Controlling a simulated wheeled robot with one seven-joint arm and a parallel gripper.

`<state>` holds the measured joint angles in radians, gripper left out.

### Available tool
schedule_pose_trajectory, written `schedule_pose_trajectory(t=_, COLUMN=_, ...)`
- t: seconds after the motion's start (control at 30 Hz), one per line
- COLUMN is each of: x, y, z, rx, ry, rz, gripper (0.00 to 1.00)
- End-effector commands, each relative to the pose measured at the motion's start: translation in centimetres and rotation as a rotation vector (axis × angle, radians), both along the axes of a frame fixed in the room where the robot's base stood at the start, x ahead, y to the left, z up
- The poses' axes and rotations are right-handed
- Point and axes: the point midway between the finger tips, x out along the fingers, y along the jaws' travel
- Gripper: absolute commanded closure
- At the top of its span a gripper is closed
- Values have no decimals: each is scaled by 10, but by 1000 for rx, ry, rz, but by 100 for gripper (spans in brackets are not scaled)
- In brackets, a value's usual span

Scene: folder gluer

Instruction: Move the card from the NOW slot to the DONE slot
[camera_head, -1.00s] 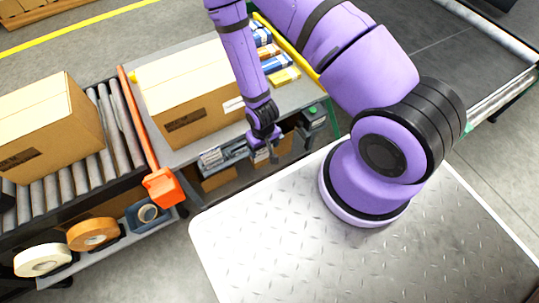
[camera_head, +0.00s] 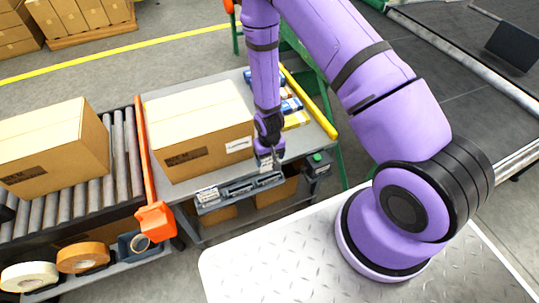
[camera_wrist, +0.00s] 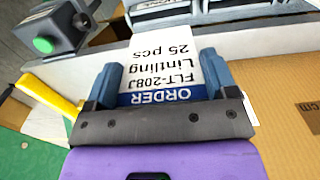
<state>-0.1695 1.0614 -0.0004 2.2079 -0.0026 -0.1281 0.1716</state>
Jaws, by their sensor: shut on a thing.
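My gripper (camera_head: 270,160) is at the front edge of the grey table, over the right end of a grey slotted rack (camera_head: 238,190). In the wrist view my gripper (camera_wrist: 160,88) is shut on a white card (camera_wrist: 160,58) with a blue ORDER band, reading FLT-208J, Lintling, 25 pcs. The card's far end reaches to the rack's pale edge (camera_wrist: 265,38); I cannot tell whether it sits in a slot. Dark slot parts with labels (camera_wrist: 225,6) show at the top, but I cannot read NOW or DONE. A pale card or label (camera_head: 207,195) shows at the rack's left end.
A cardboard box (camera_head: 200,130) stands on the table just behind the rack. A small grey box with a green button (camera_head: 317,160) is right of my gripper. A yellow rail (camera_head: 310,105) runs along the table's right side. An orange post (camera_head: 155,218) stands left.

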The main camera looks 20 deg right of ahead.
Motion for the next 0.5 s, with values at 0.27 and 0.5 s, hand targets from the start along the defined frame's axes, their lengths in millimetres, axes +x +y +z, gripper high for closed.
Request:
schedule_pose_trajectory(t=0.27, x=-1, y=0, z=-18, rx=-1, ry=3, rz=0, gripper=42)
schedule_pose_trajectory(t=0.5, x=-1, y=0, z=-32, rx=0, ry=1, rz=0, gripper=42)
